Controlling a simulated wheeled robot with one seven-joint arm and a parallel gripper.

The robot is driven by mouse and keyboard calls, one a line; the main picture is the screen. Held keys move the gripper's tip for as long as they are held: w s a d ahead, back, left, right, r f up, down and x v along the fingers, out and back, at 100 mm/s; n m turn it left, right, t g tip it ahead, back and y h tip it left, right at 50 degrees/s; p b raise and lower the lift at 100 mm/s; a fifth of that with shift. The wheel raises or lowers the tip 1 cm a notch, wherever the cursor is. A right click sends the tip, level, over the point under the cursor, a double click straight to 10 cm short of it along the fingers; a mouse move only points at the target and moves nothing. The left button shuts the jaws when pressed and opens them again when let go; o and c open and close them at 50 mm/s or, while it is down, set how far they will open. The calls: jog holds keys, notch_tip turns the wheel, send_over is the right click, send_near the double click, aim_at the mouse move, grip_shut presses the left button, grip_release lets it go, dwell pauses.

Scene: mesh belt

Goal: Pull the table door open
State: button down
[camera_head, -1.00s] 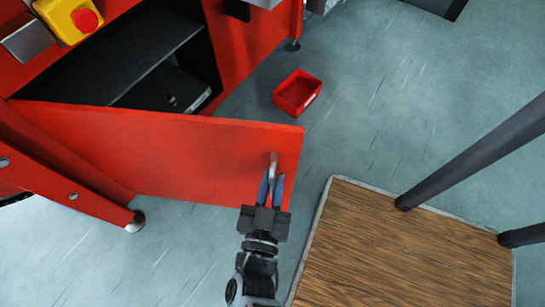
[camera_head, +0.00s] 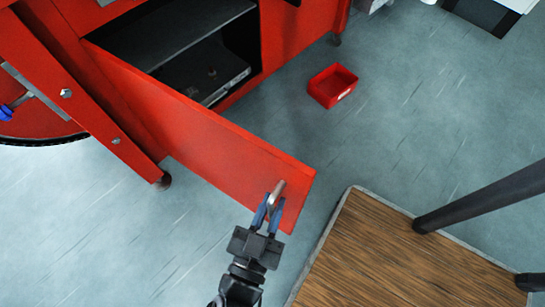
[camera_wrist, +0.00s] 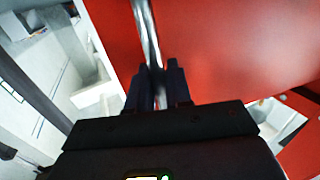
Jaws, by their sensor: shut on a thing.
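The red table door (camera_head: 215,145) stands swung out from the red table, hinged at its left end. The dark cupboard inside (camera_head: 185,50) shows behind it, with a shelf. A metal bar handle (camera_head: 278,192) sits near the door's free end. My gripper (camera_head: 271,207) is shut on the handle, its blue-tinted fingers around the bar. In the wrist view the shiny handle (camera_wrist: 147,35) runs up from between the dark fingers (camera_wrist: 159,85), with the red door panel (camera_wrist: 230,50) behind it. The exact finger contact is partly hidden in the wrist view.
A red bin (camera_head: 333,85) lies on the grey floor beyond the door. A wood-topped platform (camera_head: 385,255) with dark posts (camera_head: 480,198) stands at the lower right, close to the door's free end. Floor at lower left (camera_head: 90,230) is clear.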

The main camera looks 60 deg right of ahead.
jog(key=c, duration=1.2)
grip_release()
jog(key=shift+c, duration=0.2)
jog(key=s+a, duration=0.1)
jog(key=a, duration=0.6)
jog(key=shift+s+a, duration=0.3)
